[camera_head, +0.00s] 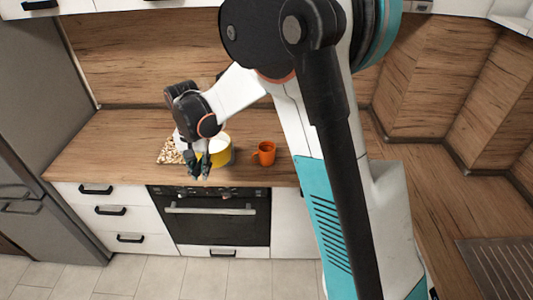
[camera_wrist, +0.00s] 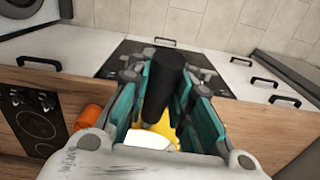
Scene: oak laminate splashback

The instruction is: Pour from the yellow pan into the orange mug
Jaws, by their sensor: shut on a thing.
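The yellow pan (camera_head: 221,158) is on or just above the wooden counter, near its front edge; I cannot tell whether it touches. White contents show in it. My gripper (camera_head: 199,168) is at its left side in the head view. In the wrist view the gripper is shut on the pan's dark handle (camera_wrist: 166,80), with the yellow body (camera_wrist: 158,124) partly hidden below. The orange mug (camera_head: 265,153) stands upright on the counter to the right of the pan, apart from it. It also shows in the wrist view (camera_wrist: 89,118) at the left.
A brown-and-white patterned item (camera_head: 168,152) lies left of the gripper. The oven (camera_head: 212,218) and white drawers are below the counter (camera_head: 110,150). A fridge (camera_head: 38,90) stands at the left. Counter left of the patterned item is clear. My arm hides the counter right of the mug.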

